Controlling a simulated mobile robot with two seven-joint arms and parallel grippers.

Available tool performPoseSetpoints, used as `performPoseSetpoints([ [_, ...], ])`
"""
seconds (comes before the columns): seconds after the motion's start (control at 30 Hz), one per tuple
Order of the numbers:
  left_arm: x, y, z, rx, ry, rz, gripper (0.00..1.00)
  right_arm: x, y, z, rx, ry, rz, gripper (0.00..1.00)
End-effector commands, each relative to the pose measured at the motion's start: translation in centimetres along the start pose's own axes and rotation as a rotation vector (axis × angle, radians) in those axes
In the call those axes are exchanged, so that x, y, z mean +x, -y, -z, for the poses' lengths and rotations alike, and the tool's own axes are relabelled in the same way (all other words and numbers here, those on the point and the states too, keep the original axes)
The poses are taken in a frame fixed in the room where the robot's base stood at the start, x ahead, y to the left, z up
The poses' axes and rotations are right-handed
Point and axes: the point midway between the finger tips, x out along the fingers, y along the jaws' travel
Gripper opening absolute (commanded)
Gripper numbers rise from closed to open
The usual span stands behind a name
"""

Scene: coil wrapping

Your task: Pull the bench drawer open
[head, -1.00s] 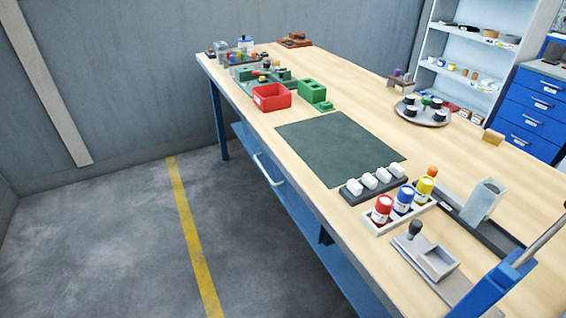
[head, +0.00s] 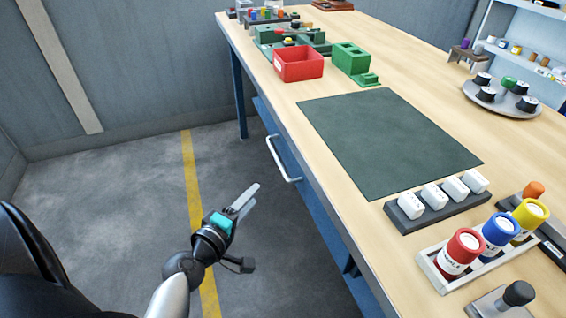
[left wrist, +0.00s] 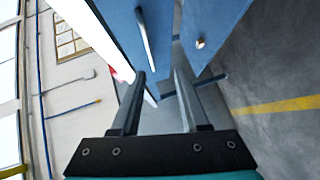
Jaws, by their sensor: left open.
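The bench drawer (head: 318,206) is blue and sits under the front edge of the workbench (head: 341,204); it looks shut. Its pale bar handle (head: 284,161) stands out from the front. In the left wrist view the handle (left wrist: 147,40) shows as a long light bar ahead of the fingers. My left gripper (head: 251,198) is open and empty, over the floor to the left of the handle and lower in the head view, apart from it. In the left wrist view its fingers (left wrist: 160,78) are spread, with nothing between them. My right gripper is not in view.
On the bench lie a dark green mat (head: 390,140), a red bin (head: 299,65), a green block (head: 350,60), and a rack of labelled bottles (head: 480,255). The floor (head: 110,200) left of the bench is clear, with a yellow line (head: 193,180).

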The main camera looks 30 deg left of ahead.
Motion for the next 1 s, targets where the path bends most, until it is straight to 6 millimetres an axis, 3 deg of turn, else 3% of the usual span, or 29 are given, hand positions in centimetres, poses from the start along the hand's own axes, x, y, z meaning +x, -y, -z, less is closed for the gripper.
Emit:
performPoseSetpoints([
  [0.17,-0.1,-1.4,0.8,-0.032,-0.017,-0.050,0.45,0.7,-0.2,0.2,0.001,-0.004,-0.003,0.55],
  [0.33,1.4,-1.6,0.9,-0.034,-0.018,-0.053,0.45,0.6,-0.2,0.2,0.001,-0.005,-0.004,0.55],
  [0.67,6.2,-1.8,1.0,-0.034,-0.018,-0.052,0.45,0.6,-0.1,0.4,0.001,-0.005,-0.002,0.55],
  [1.0,11.3,-1.9,1.0,-0.032,-0.017,-0.051,0.45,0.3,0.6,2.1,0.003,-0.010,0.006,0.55],
])
